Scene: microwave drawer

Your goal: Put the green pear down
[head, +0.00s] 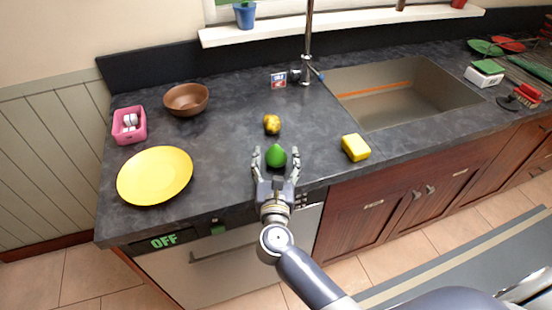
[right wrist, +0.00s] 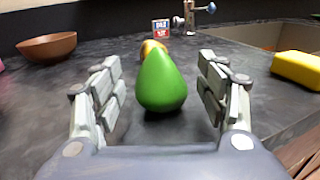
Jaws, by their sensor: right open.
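The green pear (head: 276,155) sits upright on the dark countertop (head: 225,135) near its front edge. My right gripper (head: 276,152) is open, with one finger on each side of the pear. In the right wrist view the pear (right wrist: 161,82) stands between the open fingers (right wrist: 162,85), with a visible gap on both sides. Its base appears to rest on the counter. My left gripper is not in view.
A yellow-brown fruit (head: 271,124) lies just behind the pear. A yellow sponge (head: 356,147) is to the right, before the sink (head: 410,95). A yellow plate (head: 155,176), brown bowl (head: 186,99) and pink basket (head: 129,125) are at left.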

